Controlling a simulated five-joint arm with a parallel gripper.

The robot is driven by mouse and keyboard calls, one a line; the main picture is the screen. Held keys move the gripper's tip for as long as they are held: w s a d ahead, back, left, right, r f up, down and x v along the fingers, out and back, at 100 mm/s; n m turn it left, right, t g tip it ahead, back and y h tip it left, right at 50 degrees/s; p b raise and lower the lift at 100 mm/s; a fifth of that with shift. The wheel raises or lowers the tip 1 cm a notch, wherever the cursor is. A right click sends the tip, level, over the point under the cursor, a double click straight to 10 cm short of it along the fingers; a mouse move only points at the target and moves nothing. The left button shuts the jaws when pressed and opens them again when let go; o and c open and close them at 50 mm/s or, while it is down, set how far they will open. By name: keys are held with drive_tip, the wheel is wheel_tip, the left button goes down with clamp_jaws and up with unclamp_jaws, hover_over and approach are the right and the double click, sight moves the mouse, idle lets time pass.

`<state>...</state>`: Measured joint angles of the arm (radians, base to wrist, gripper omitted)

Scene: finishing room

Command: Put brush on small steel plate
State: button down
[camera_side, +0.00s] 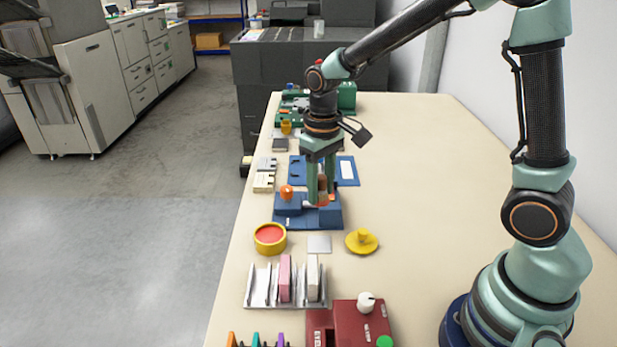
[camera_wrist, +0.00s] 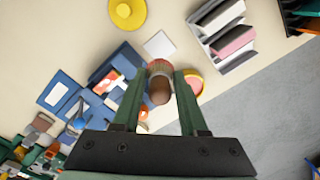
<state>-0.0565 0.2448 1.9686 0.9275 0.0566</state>
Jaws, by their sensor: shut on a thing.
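The brush (camera_side: 323,184) has a rounded brown handle and a reddish lower end. It stands roughly upright between the green fingers of my gripper (camera_side: 321,190), which is shut on it. In the wrist view the brush (camera_wrist: 159,90) shows handle end first between the fingertips (camera_wrist: 156,80). It is at the blue fixture (camera_side: 295,218); I cannot tell whether its lower end touches that. The small steel plate (camera_side: 319,244) is a flat, bare grey square on the table just in front of the fixture. It also shows in the wrist view (camera_wrist: 159,44), beyond the fingertips.
A yellow bowl with red inside (camera_side: 269,238) is left of the plate, a yellow knobbed lid (camera_side: 361,242) right. A metal rack (camera_side: 262,298) with pink and white blocks and a red box (camera_side: 350,326) stand nearer.

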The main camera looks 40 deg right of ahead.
wheel_tip(320, 180, down, 12)
drive_tip(key=shift+r, duration=0.1)
idle(0.4)
drive_tip(key=shift+c, duration=2.2)
unclamp_jaws()
wheel_tip(320, 180, up, 12)
wheel_tip(320, 180, up, 6)
drive_tip(key=t, duration=0.2)
hover_over(319, 244)
drive_tip(key=s, duration=0.3)
drive_tip(key=s+d+r+t, duration=0.2)
drive_tip(key=s+r+t, duration=0.1)
drive_tip(key=s+r, duration=0.2)
drive_tip(key=shift+s+r+t, duration=0.25)
drive_tip(key=shift+s+t, duration=0.05)
drive_tip(key=shift+s, duration=0.55)
